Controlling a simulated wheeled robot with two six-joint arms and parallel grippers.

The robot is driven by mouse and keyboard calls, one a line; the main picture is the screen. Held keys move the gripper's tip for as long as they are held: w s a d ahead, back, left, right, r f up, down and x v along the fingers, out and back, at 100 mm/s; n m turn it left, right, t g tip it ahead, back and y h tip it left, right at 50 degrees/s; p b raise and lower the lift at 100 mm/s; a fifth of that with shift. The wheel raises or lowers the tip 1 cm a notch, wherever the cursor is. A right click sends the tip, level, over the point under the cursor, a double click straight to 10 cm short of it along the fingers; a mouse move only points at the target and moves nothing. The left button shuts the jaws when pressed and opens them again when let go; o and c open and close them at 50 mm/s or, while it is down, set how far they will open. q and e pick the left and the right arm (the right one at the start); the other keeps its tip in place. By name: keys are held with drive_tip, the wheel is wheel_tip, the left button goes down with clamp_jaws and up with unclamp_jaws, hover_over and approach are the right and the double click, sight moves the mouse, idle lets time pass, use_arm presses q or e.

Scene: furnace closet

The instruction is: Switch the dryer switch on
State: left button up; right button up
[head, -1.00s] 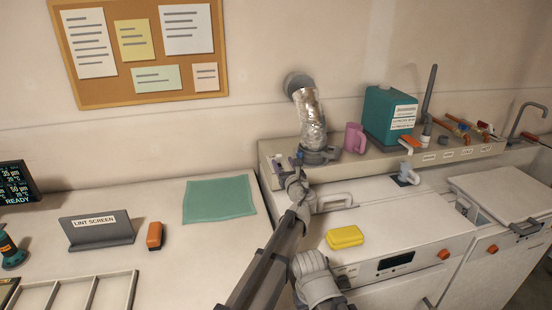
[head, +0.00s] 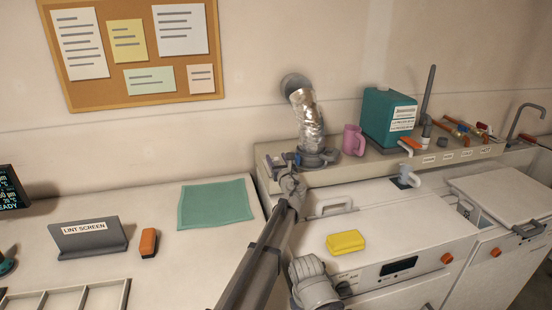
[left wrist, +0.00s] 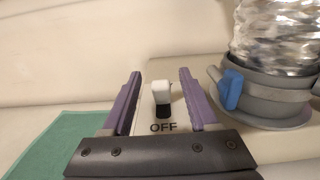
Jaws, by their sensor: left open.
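A small switch with a white toggle (left wrist: 161,92) on a black base stands on the back ledge in the left wrist view. The word OFF is printed just below it, and the toggle stands roughly upright. My left gripper (left wrist: 158,98) is open, with one purple finger on each side of the toggle and a visible gap to both. In the head view my left gripper (head: 284,163) is at the left end of the ledge, beside the foil duct, and hides the switch. My right gripper is not in view.
The foil duct (head: 308,120) rises close to the right of the gripper; its grey collar has a blue clip (left wrist: 231,89). A yellow sponge (head: 346,241) lies on the white machine top. A green cloth (head: 215,203) lies left.

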use_arm(q)
drive_tip(key=shift+w+a, duration=0.2)
drive_tip(key=shift+w, duration=0.45)
clamp_jaws()
